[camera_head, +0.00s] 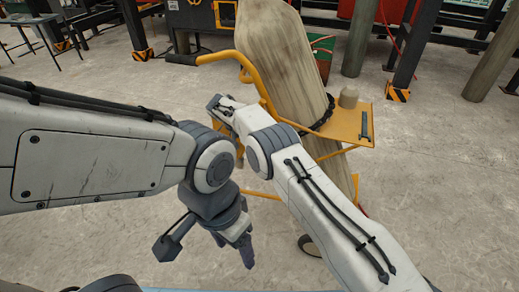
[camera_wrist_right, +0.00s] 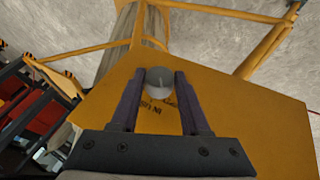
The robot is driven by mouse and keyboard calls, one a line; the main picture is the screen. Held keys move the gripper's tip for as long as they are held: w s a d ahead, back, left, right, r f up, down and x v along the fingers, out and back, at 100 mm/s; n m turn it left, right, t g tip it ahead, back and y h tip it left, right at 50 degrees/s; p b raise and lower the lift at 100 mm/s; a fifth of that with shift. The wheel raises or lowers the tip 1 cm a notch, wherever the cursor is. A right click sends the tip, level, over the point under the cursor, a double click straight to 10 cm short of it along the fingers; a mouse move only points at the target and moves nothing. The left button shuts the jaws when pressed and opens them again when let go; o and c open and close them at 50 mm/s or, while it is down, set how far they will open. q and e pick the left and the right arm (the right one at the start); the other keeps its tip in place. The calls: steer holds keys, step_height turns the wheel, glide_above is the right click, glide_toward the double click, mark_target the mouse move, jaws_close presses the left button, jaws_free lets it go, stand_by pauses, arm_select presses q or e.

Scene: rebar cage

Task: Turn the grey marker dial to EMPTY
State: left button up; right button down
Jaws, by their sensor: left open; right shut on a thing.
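The grey marker dial (camera_wrist_right: 158,80) is a small round knob on a yellow plate (camera_wrist_right: 255,120) in the right wrist view. My right gripper (camera_wrist_right: 158,82) is shut on it, with one dark finger on each side. Dark lettering on the plate shows upside down between the fingers, reading roughly IN USE; more letters beside it are partly hidden by the right finger. Where the dial points is too small to tell. In the head view the dial is hidden behind my right arm. My left gripper (camera_head: 233,248) hangs open and empty, pointing down above the floor.
A yellow cylinder trolley (camera_head: 250,75) carries a tall worn cylinder (camera_head: 277,55) held by a dark chain (camera_head: 322,117). Its side shelf (camera_head: 345,125) bears a grey cap (camera_head: 349,97). Dark posts with striped feet (camera_head: 397,95) stand behind. The concrete floor is clear at right.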

stand_by(0.5)
steer(key=shift+c, duration=2)
jaws_free()
steer(key=p+v, duration=0.1)
steer(key=v, duration=0.9)
steer(key=shift+a+r, duration=0.2)
